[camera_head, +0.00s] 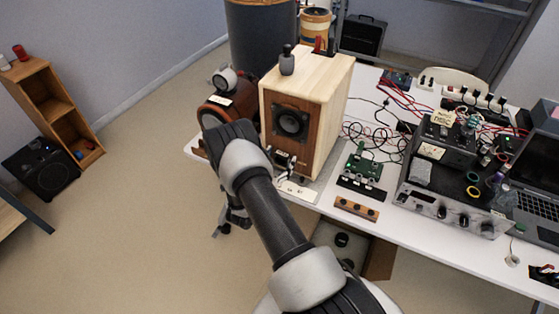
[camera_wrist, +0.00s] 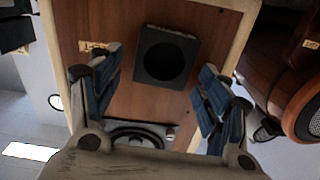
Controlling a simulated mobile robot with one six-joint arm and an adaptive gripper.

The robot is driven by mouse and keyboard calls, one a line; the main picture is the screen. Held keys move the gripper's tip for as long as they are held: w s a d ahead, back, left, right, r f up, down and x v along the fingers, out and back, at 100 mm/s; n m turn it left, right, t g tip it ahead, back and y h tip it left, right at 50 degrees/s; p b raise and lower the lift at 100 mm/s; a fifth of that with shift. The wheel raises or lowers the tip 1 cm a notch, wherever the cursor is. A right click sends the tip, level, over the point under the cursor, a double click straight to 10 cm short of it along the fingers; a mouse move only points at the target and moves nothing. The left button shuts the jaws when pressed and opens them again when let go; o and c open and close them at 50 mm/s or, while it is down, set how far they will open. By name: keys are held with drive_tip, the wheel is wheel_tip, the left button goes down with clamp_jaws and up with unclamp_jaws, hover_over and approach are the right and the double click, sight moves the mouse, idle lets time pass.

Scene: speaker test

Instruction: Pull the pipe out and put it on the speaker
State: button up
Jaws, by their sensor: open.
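A dark square-flanged pipe (camera_wrist: 166,57) with a round opening sits in the front panel. My gripper (camera_wrist: 160,70) is open, its blue-padded fingers to either side of the pipe, with a visible gap and nothing between them. In the head view my arm hides the lower left of the speaker front.
A small dark object (camera_head: 287,64) stands on the speaker top; the rest of that top is mostly clear. A red-brown round device (camera_head: 216,107) is close on the left. A green circuit board (camera_head: 362,170), cables and electronics (camera_head: 440,160) fill the table to the right.

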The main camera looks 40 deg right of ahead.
drive_tip(key=shift+d, duration=0.15)
drive_tip(key=c, duration=1.2)
idle(0.4)
drive_tip(key=shift+p+v, duration=0.4)
drive_tip(key=shift+v, duration=4.3)
drive_tip(key=shift+w, duration=0.1)
